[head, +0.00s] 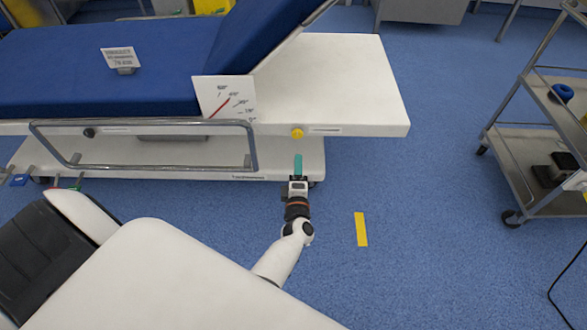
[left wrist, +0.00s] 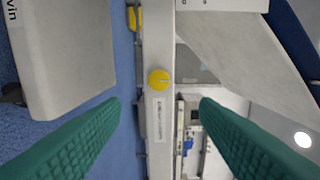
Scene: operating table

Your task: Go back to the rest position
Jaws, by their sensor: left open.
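My left gripper (head: 298,166) is in front of the operating table's near side, in the middle of the head view. Its green fingers point toward the table, just below a yellow knob (head: 297,133). In the left wrist view the two green fingers (left wrist: 160,125) are wide apart with nothing between them. The yellow knob (left wrist: 159,80) sits ahead of them on the white table edge, apart from the fingers. My right gripper is not in view.
The operating table (head: 350,90) has blue padding (head: 130,50), a raised backrest and a metal side rail (head: 150,123). A printed angle card (head: 225,98) stands by the backrest. A metal trolley (head: 525,150) stands at right. Blue floor with a yellow strip (head: 361,229) lies clear between.

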